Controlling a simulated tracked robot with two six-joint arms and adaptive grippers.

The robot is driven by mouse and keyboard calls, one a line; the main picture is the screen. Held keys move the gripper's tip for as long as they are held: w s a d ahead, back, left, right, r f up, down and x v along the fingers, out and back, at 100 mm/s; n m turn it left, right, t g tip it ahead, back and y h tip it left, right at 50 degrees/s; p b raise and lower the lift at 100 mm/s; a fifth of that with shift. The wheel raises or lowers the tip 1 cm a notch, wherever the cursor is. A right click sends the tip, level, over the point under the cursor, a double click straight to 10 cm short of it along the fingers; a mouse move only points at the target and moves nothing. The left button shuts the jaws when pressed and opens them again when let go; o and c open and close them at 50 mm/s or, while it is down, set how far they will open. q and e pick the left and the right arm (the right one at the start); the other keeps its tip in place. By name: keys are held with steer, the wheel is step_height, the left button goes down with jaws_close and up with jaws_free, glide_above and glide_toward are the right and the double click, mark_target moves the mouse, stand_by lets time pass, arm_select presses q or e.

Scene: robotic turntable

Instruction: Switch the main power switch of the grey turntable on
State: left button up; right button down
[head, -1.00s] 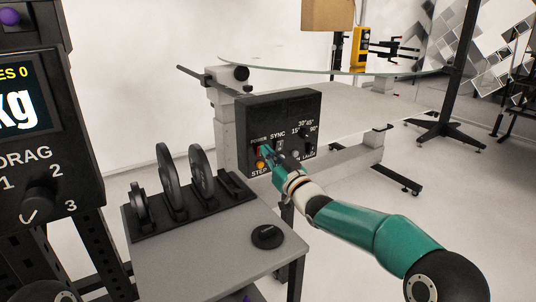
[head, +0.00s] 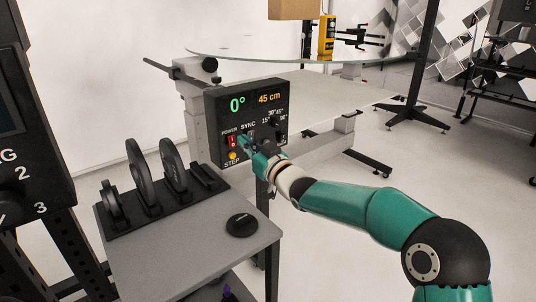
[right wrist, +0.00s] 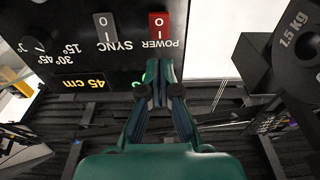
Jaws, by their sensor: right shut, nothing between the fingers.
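The grey turntable (head: 193,110) has a black control box (head: 215,105) on its side. Its display is lit and reads 0° and 45 cm. The red main power switch (head: 232,141) sits under the word POWER at the box's lower left; it also shows in the right wrist view (right wrist: 159,25), where the picture is upside down. My right gripper (head: 244,142) is shut and empty, just right of the red switch. In the right wrist view its fingertips (right wrist: 159,70) are close to the panel, apart from the switch. My left gripper is out of view.
A grey SYNC switch (right wrist: 104,30) is beside the power switch. A yellow STEP button (head: 233,156) is below it. A grey cart (head: 185,250) with several black discs in a rack stands in front. A glass disc (head: 230,54) and a cardboard box (head: 295,9) are above.

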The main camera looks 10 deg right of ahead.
steer(key=s+d+r+p, duration=0.1)
steer(key=s+d, duration=0.3)
steer(key=s, duration=0.4)
steer(key=shift+s+d+r, duration=0.25)
steer(key=shift+s+r, duration=0.05)
steer(key=shift+r, duration=0.35)
steer(key=shift+f, duration=0.15)
steer(key=s+d+f+m+g+h+b, duration=0.15)
steer(key=s+f+g, duration=0.25)
steer(key=f, duration=1.3)
steer(key=s+f+m+g+h+p, duration=0.1)
steer(key=s+f+m+g+h, duration=0.3)
steer(key=f, duration=1.2)
steer(key=s+a+f+m+g, duration=0.1)
steer(key=s+f+g, duration=0.2)
steer(key=s+f, duration=0.45)
steer(key=s+f+g+p, duration=0.1)
steer(key=s+f+g, duration=0.3)
steer(key=s, duration=0.7)
steer(key=s+a+f+m+g, duration=0.1)
steer(key=s+f+g, duration=0.1)
steer(key=s+f, duration=0.65)
step_height(320, 180, up, 34)
steer(key=p, duration=3.2)
steer(key=shift+s+d+r+y, duration=0.15)
steer(key=shift+d+r+y, duration=0.1)
steer(key=shift+y, duration=0.1)
